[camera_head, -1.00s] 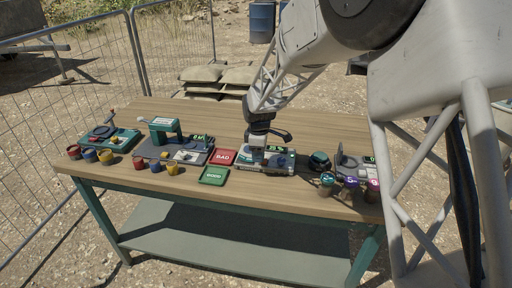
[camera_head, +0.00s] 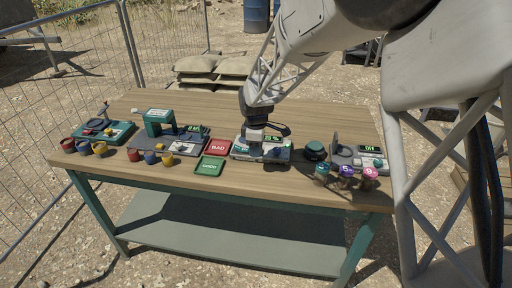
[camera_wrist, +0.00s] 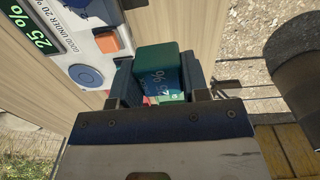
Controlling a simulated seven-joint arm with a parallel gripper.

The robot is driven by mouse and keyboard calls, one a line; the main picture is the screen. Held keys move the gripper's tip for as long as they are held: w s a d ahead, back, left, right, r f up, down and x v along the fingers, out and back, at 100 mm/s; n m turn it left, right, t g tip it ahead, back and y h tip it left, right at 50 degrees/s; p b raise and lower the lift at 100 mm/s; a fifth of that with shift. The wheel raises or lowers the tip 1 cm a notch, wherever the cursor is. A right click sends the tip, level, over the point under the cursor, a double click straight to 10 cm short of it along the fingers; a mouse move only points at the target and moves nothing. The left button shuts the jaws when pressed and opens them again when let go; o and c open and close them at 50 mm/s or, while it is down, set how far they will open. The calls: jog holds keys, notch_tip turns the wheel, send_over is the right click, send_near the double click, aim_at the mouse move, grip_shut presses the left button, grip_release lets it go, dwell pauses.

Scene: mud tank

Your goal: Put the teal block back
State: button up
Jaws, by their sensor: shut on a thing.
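The teal block (camera_wrist: 158,62) shows in the wrist view between the two fingers of my gripper (camera_wrist: 158,80). It has white markings with a percent sign on its face. My gripper (camera_head: 256,147) is shut on it, beside a white meter with a display reading 25 % and the print "GOOD UNDER 20 %". I cannot tell whether the block touches the meter.
A red BAD tray (camera_head: 218,147) and a green tray (camera_head: 209,166) lie left of the meter. A dark green round object (camera_head: 315,151) stands to its right, near a teal cup (camera_head: 321,170). Other devices and coloured cups stand further left and right. The table's back is clear.

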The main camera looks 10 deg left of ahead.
jog(key=s, duration=0.2)
jog(key=shift+s+a+f, duration=0.15)
jog(key=shift+s+f, duration=0.25)
jog(key=shift+f, duration=0.15)
send_over(254, 176)
jog(key=shift+f, duration=2.5)
jog(key=shift+f, duration=1.15)
dwell(0.5)
jog(key=o, duration=1.5)
jog(key=shift+r, duration=0.15)
